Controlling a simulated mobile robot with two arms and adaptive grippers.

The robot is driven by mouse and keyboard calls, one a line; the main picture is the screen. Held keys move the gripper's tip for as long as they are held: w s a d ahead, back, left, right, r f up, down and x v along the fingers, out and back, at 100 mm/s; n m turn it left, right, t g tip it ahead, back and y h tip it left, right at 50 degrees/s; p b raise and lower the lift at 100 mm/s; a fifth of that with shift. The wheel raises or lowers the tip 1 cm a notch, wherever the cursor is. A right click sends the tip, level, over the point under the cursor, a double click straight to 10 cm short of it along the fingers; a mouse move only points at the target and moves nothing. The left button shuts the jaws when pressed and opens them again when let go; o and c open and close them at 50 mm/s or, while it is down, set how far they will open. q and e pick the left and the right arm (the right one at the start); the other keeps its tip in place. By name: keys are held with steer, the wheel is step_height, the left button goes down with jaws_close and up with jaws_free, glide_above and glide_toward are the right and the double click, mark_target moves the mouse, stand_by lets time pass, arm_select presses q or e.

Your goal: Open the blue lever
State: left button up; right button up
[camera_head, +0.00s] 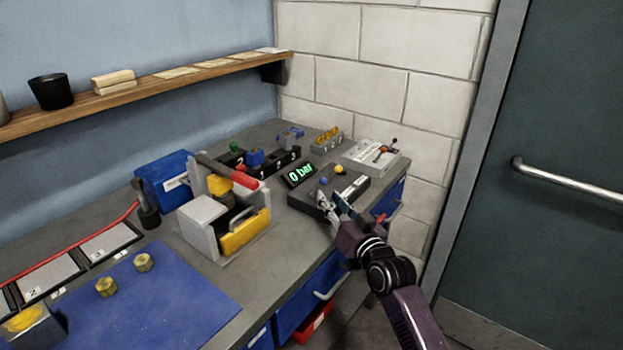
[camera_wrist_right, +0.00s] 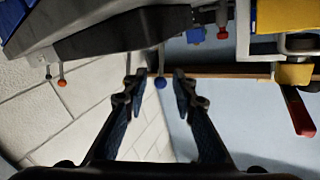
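The blue lever is a small blue ball knob (camera_head: 323,181) on a dark control box (camera_head: 366,184), just in front of a yellow knob (camera_head: 339,169). In the right wrist view the blue knob (camera_wrist_right: 160,84) hangs on a short stem from the dark box (camera_wrist_right: 125,38), as this view looks upside down. My right gripper (camera_head: 334,204) is at the box's front edge, close to the blue knob. Its fingers (camera_wrist_right: 158,88) are open, with the knob showing in the gap between the tips; contact is not visible. My left gripper is in neither view.
A green "0 bar" display (camera_head: 300,173) stands left of the knobs. A grey-and-yellow fixture (camera_head: 245,232) is further left. A grey box with a red-tipped lever (camera_head: 372,158) sits behind. Blue drawers (camera_head: 312,298) are below the bench.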

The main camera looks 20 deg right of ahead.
mark_target(320, 185)
steer(key=shift+w+r, duration=0.15)
steer(key=shift+r, duration=0.05)
steer(key=w, duration=0.2)
steer(key=shift+w+a+r, duration=0.2)
steer(key=shift+w+a, duration=0.05)
steer(key=shift+w, duration=0.15)
steer(key=shift+w+a+f, duration=0.1)
steer(key=shift+w, duration=0.5)
steer(key=shift+w+a+f, duration=0.1)
steer(key=shift+w, duration=1.1)
jaws_close()
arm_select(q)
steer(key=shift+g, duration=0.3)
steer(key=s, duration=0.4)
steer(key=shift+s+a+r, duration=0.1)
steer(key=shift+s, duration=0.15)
arm_select(e)
steer(key=shift+r, duration=0.1)
